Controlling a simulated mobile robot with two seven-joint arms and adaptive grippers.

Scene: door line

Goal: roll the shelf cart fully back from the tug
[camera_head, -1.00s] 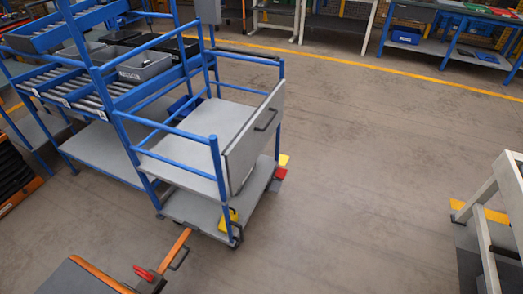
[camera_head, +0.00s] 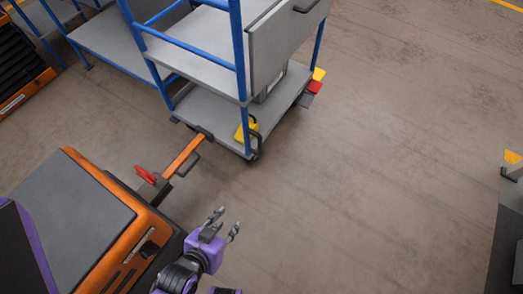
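The shelf cart (camera_head: 213,107) has a blue tube frame, grey shelves and a grey side panel with a dark handle. It stands at the top centre; its upper part is cut off. The orange tug (camera_head: 70,215) with a grey top is at lower left. An orange tow bar (camera_head: 182,156) with a dark side handle runs from the tug to the cart's lower edge; I cannot tell whether it is latched there. A red lever (camera_head: 146,175) sits at the bar's tug end. My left gripper (camera_head: 222,224) is open and empty beside the tug, below the tow bar. My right gripper is out of view.
A yellow part (camera_head: 246,131) sits at the cart's near lower corner. Red and yellow pedals (camera_head: 316,82) stick out at its right end. An orange-trimmed dark unit (camera_head: 22,70) stands at upper left. The floor to the right is clear up to grey equipment at the right edge.

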